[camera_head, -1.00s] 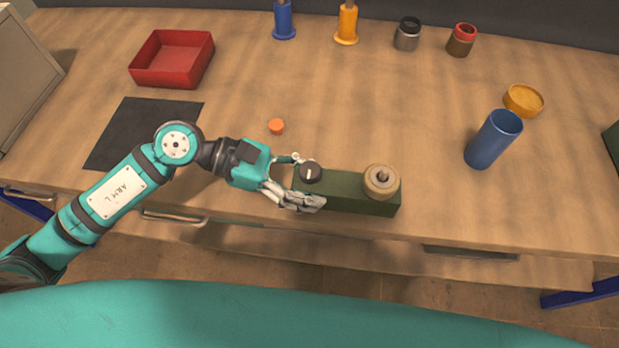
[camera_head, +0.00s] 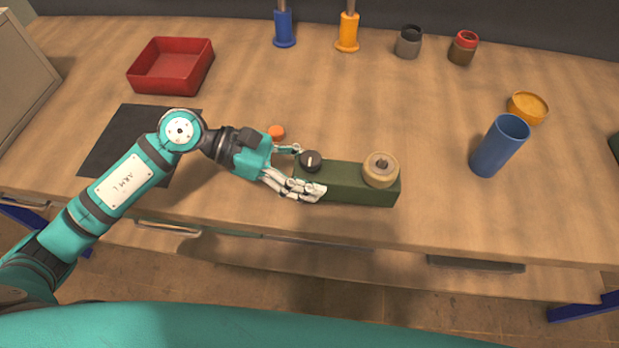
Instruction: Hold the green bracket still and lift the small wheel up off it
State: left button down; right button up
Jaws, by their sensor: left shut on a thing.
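The green bracket (camera_head: 345,187) is a long dark green block lying on the wooden table near its front edge. The small wheel (camera_head: 381,166), tan with a dark centre pin, sits on top of the bracket's right end. A black knob (camera_head: 311,161) with a white mark stands on its left end. My left gripper (camera_head: 306,170) is shut on the bracket's left end, its fingers on the near and far sides. The far finger is partly hidden by the knob. My right gripper is out of view.
A blue cup (camera_head: 499,147) and a yellow lid (camera_head: 527,107) are to the right. An orange cap (camera_head: 277,132) lies behind my left gripper. A red tray (camera_head: 171,66) and a black mat (camera_head: 118,150) are at left. Jars and posts line the back. Table between bracket and cup is clear.

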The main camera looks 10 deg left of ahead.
pick_arm(q)
jog(key=shift+w+a+f+b, duration=0.1)
jog(key=shift+w+f+b, duration=0.15)
jog(key=shift+w+b, duration=0.6)
jog(key=shift+w+a+f+b, duration=0.15)
jog(key=shift+w+b, duration=0.15)
jog(key=shift+w, duration=0.3)
jog(key=shift+w+d+f+b, duration=0.1)
jog(key=shift+w+b, duration=0.15)
jog(key=shift+w, duration=0.35)
jog(key=shift+w+a, duration=0.15)
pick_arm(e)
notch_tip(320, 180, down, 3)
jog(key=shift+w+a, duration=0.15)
pick_arm(q)
jog(key=shift+w+f+b, duration=0.15)
jog(key=shift+w+b, duration=0.3)
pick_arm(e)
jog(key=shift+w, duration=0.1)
pick_arm(q)
jog(key=shift+w, duration=0.35)
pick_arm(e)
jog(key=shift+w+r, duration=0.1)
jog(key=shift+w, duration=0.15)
